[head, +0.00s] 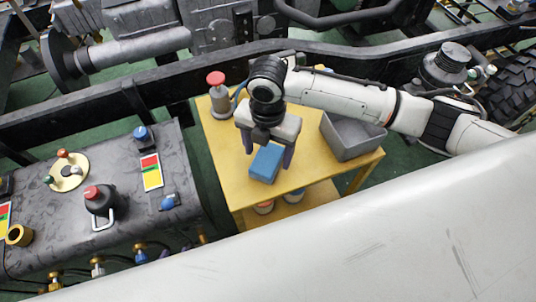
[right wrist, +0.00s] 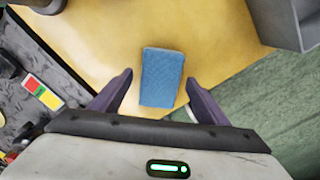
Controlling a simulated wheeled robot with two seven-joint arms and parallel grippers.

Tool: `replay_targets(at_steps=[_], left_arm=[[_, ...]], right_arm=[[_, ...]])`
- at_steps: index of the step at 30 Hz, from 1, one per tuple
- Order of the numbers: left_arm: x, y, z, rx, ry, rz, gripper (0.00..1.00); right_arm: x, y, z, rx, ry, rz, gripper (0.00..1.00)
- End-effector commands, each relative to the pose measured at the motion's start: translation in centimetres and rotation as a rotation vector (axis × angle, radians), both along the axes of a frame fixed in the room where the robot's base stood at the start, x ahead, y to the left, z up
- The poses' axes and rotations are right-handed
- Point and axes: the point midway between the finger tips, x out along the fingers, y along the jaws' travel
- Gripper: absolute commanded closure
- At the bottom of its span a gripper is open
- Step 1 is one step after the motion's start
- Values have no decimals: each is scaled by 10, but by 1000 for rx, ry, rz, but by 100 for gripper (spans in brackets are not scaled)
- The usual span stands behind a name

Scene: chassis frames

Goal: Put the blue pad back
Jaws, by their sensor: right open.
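The blue pad (head: 266,163) is a small blue block near the front edge of the yellow table (head: 225,150). It also shows in the right wrist view (right wrist: 162,78), ahead of the fingertips and in line with the gap between them. My right gripper (head: 268,160) is open above the pad, with its dark fingers to either side in the head view. I cannot tell the exact height between fingers and pad. My left gripper is not in view.
A grey open bin (head: 350,140) stands on the table at the right, close to my right gripper. A red-topped grey device (head: 219,95) stands at the table's back left. A dark tank (head: 120,220) lies to the left. A chassis rail runs behind.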

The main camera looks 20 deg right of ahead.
Motion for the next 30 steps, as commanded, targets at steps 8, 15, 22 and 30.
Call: replay_targets(at_steps=[8,15,22,30], left_arm=[[1,0,5,0,-1,0,69],[2,0,7,0,-4,0,69],[2,0,7,0,-4,0,69],[2,0,8,0,-5,0,69]], right_arm=[[1,0,63,2,-3,0,31],[0,0,94,0,0,-1,31],[0,0,100,0,1,-1,31],[0,0,99,1,1,-1,31]])
